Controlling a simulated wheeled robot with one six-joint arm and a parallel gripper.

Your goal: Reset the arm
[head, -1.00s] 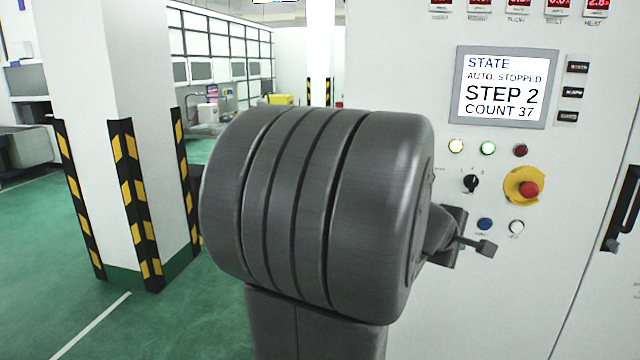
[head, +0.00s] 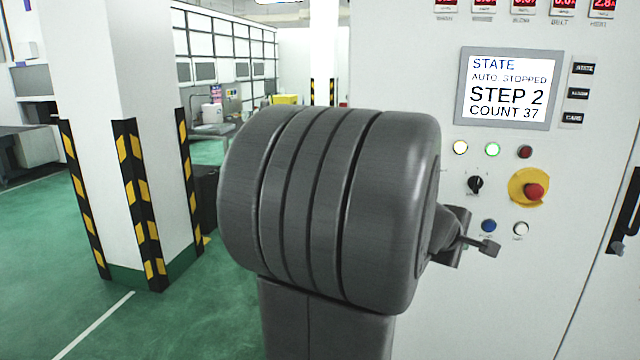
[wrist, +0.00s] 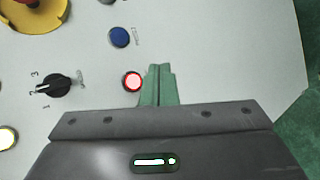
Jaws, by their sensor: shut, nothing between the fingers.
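My gripper (head: 489,248) shows small and dark at the right of my large grey arm in the head view, in front of the white control panel, below the buttons. In the wrist view my gripper's green fingers (wrist: 160,70) are together, with nothing between them. Their tips lie just right of a red-lit button (wrist: 132,82). I cannot tell how far they are from the panel. A blue button (wrist: 120,37) is above it, and a black rotary switch (wrist: 57,86) is to the left. My arm is bent in front of the head camera and hides part of the cabinet.
The cabinet's screen (head: 508,88) reads "AUTO. STOPPED", "STEP 2", "COUNT 37". A red emergency stop (head: 533,191) on a yellow plate stands out above the lower buttons. A white pillar (head: 92,60) with striped guards is at left. Green floor (head: 60,260) is open beyond it.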

